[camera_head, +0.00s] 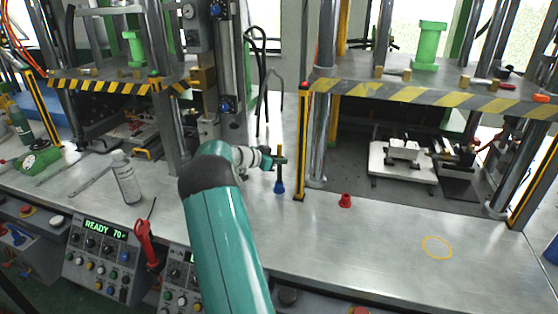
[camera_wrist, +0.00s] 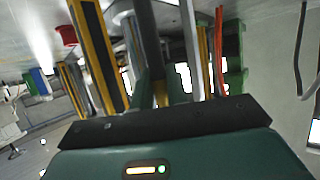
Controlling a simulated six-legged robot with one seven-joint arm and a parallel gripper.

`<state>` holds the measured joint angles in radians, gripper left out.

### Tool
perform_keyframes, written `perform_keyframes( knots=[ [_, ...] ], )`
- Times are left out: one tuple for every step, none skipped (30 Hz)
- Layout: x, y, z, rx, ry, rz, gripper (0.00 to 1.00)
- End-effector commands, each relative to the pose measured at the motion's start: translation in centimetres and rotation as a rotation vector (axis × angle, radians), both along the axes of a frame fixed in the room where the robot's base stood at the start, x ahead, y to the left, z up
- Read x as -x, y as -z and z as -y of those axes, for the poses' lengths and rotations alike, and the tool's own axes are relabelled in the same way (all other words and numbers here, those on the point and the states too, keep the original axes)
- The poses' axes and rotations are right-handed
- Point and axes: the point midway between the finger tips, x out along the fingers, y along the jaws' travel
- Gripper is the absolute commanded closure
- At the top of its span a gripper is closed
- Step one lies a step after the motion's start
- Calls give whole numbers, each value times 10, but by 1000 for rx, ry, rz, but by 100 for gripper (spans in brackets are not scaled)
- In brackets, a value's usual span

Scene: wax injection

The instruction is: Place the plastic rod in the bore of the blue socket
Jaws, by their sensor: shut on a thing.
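My gripper (camera_head: 277,161) is at the end of my teal arm, above the bench, and is shut on the plastic rod (camera_head: 281,152). The rod is thin and stands about upright in the head view. The blue socket (camera_head: 279,187) stands on the bench directly below the rod. The rod's lower end lines up with the socket's top; I cannot tell whether it is inside the bore. In the wrist view my gripper (camera_wrist: 162,92) points away, with the rod's dark length (camera_wrist: 149,40) between the fingers. The blue socket is not clearly visible there.
A red socket (camera_head: 345,201) stands to the right, also in the wrist view (camera_wrist: 65,35). A yellow-black post (camera_head: 301,145) and a metal column (camera_head: 322,100) rise close right of my gripper. A grey bottle (camera_head: 126,178) stands left. The front right bench, with a yellow ring (camera_head: 437,236), is clear.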

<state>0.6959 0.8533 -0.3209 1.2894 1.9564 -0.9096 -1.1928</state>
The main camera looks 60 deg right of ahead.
Motion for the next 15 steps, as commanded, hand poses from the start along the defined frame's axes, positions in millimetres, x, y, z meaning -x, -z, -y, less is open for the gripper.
perform_keyframes(
  knots=[
    [0,-1,0,2,1,1,100],
    [0,-1,0,2,0,1,100],
    [0,-1,0,1,0,0,100],
    [0,-1,0,1,0,0,100],
    [0,-1,0,1,0,0,100],
    [0,-1,0,1,0,0,100],
    [0,0,0,1,0,0,100],
    [0,1,0,1,0,0,100],
    [0,2,0,1,0,0,100],
    [0,2,0,1,0,0,83],
    [0,2,0,1,0,0,77],
    [0,2,0,1,0,0,69],
    [0,2,0,1,0,0,63],
    [0,2,0,1,0,0,63],
    [0,2,0,1,0,0,63]
  ],
)
